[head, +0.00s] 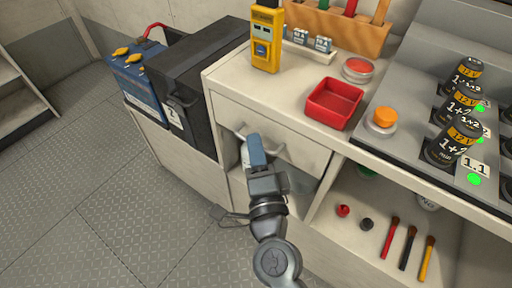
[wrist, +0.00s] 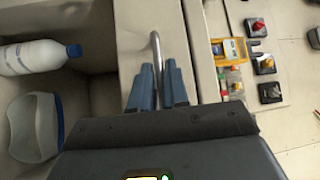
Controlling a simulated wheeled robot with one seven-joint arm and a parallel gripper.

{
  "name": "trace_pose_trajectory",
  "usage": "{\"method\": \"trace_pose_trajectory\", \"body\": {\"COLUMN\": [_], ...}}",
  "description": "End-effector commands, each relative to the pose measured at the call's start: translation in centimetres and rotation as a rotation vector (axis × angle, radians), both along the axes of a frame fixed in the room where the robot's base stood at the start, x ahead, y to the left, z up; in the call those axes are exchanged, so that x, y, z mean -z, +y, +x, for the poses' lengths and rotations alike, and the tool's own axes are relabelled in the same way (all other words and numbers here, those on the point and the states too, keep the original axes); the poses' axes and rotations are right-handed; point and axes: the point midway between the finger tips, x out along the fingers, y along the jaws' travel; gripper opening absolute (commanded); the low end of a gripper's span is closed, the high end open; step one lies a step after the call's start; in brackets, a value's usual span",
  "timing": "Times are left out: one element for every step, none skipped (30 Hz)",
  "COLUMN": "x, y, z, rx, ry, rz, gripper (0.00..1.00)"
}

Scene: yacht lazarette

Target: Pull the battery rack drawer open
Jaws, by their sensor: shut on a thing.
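The cream drawer front (head: 298,152) sits under the counter, left of the open shelf, and looks about flush with the cabinet in the head view. It also shows in the wrist view (wrist: 128,35). Its grey metal bar handle (head: 239,133) runs across the front; the wrist view shows the bar (wrist: 156,45) passing between my fingers. My gripper (head: 252,143) is at the handle with its blue-grey fingers (wrist: 157,88) shut on the bar. Part of the handle is hidden behind my gripper in the head view.
On the counter are a yellow meter (head: 266,38), a red tray (head: 333,104) and an orange-topped button (head: 381,119). A rack of several batteries (head: 456,142) stands right. A dark box (head: 195,85) is left. A white bottle (wrist: 38,57) lies below the drawer. Floor (head: 105,180) is clear.

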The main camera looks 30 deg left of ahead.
Motion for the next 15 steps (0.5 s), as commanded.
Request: {"method": "trace_pose_trajectory", "body": {"x": [0.1,0.1,0.1,0.1,0.1,0.1,0.1,0.1,0.0,0.0,0.0,0.0,0.0,-0.1,-0.1], "y": [0.0,0.0,0.0,0.0,0.0,0.0,0.0,0.0,0.0,0.0,0.0,0.0,0.0,0.0,0.0], "z": [0.0,0.0,0.0,0.0,0.0,0.0,-0.1,-0.1,-0.3,-0.5,-0.8,-1.3,-1.7,-2.2,-3.0], "rx": [0.0,0.0,0.0,0.0,0.0,0.0,0.0,0.0,0.0,-0.001,-0.001,0.0,0.0,-0.001,-0.001], "ry": [0.001,0.001,0.001,0.001,0.001,0.001,0.001,0.001,0.001,0.001,0.001,0.002,0.002,0.003,0.002], "rz": [-0.001,-0.001,-0.001,-0.001,-0.001,-0.001,-0.001,-0.001,-0.002,-0.002,-0.002,-0.003,-0.003,-0.003,-0.004], "gripper": [0.0,0.0,0.0,0.0,0.0,0.0,0.0,0.0,0.0,0.0,0.0,0.0,0.0,0.0,0.0]}}
